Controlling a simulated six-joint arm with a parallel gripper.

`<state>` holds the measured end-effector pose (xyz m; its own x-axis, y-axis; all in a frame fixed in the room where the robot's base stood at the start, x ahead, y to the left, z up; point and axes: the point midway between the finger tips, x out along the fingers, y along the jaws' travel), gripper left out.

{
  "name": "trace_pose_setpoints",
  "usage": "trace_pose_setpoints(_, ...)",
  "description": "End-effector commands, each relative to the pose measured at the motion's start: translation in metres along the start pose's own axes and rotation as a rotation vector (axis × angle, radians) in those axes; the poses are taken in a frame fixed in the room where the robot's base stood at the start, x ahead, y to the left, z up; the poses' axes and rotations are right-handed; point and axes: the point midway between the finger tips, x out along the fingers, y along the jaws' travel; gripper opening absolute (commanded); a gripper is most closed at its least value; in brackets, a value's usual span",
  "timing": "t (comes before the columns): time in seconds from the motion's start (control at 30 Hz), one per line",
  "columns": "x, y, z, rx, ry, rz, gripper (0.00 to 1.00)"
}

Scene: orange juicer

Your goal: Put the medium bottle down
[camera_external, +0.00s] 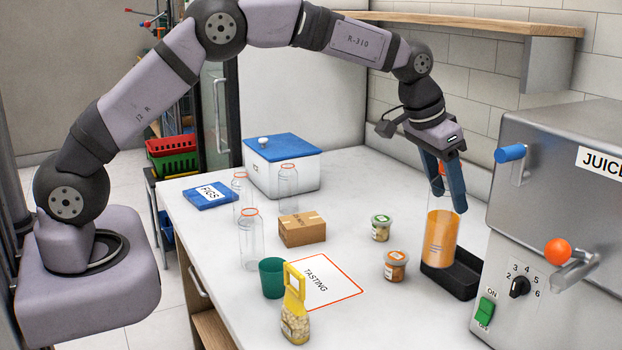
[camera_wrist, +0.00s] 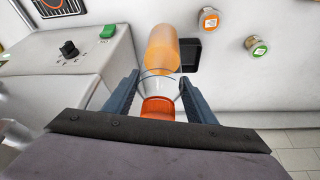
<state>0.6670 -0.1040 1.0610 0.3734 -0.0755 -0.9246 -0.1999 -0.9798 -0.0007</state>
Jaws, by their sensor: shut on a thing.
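A clear bottle (camera_external: 441,237) filled with orange juice stands upright in my gripper (camera_external: 446,185). My gripper is shut on it near the neck, with one blue finger on each side. In the wrist view the bottle (camera_wrist: 162,50) extends away from between the fingers (camera_wrist: 160,102), with its orange top nearest the camera. In the external view its lower end overlaps the black tray (camera_external: 463,282) in front of the juicer; I cannot tell whether they touch. The tray also shows in the wrist view (camera_wrist: 190,57).
The juicer (camera_external: 560,170) stands close on the right, its lever sticking out. Two small jars (camera_external: 381,228) (camera_external: 395,265) are left of the bottle. Several empty clear bottles (camera_external: 251,240), a cardboard box (camera_external: 302,230), a green cup (camera_external: 272,278) and a yellow-topped container (camera_external: 295,310) stand further left. The TASTING mat (camera_external: 335,297) is mostly bare.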

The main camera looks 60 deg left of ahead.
Motion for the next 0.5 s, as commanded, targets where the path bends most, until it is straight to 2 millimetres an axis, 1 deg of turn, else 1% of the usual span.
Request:
trace_pose_setpoints(0.23,-0.0010,-0.0011,0.0070,-0.135,0.004,-0.055,0.01)
trace_pose_setpoints(0.5,-0.0008,-0.0017,0.0074,-0.188,0.004,-0.077,0.01)
